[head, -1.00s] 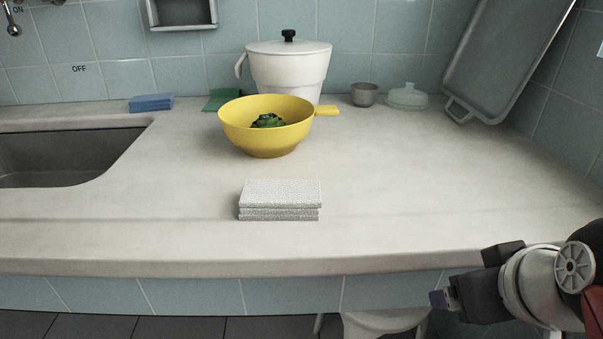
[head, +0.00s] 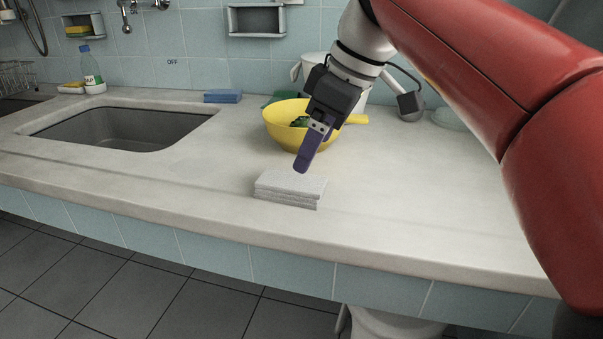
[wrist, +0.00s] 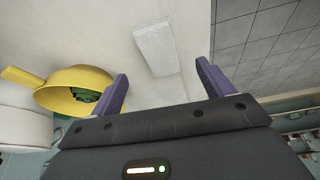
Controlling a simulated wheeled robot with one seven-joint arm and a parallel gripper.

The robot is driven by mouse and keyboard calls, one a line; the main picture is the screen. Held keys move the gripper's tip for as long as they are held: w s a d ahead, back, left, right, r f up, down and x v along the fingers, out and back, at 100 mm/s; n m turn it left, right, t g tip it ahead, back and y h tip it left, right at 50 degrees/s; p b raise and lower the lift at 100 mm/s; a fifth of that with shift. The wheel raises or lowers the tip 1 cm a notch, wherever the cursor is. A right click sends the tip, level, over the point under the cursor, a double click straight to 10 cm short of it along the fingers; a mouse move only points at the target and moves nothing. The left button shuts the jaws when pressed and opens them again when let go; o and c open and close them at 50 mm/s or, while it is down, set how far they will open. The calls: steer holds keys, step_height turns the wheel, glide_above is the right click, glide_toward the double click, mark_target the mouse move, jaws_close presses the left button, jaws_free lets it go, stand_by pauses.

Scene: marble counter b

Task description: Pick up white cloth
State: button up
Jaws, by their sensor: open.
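The white cloth (head: 290,186) lies folded in a neat stack on the counter, close to its front edge. It also shows in the wrist view (wrist: 154,46), ahead of the fingers and between their lines. My gripper (head: 305,166) hangs above the far side of the cloth in the head view, pointing down. In the wrist view my gripper (wrist: 162,82) has its two purple fingers wide apart with nothing between them. In the head view the fingers overlap, and the exact gap to the cloth is hard to tell.
A yellow bowl (head: 284,123) with green contents stands just behind my gripper. A white pot (head: 313,72) is behind it, partly hidden by my arm. A sink (head: 125,130) lies to the left, with a blue sponge (head: 222,97) at the back. The counter right of the cloth is clear.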

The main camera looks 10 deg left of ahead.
mark_target(291, 179)
steer(key=shift+w+a+n, duration=0.3)
steer(key=shift+w+a, duration=0.05)
steer(key=shift+a, duration=0.2)
steer(key=shift+w+a+f, duration=0.1)
steer(key=shift+a+f, duration=0.05)
steer(key=shift+a, duration=0.05)
steer(key=x, duration=0.2)
steer(key=b+x, duration=0.1)
steer(key=x, duration=0.4)
steer(key=shift+s+f, duration=0.2)
steer(key=shift+s, duration=0.05)
steer(key=c, duration=1.1)
steer(key=shift+r, duration=0.1)
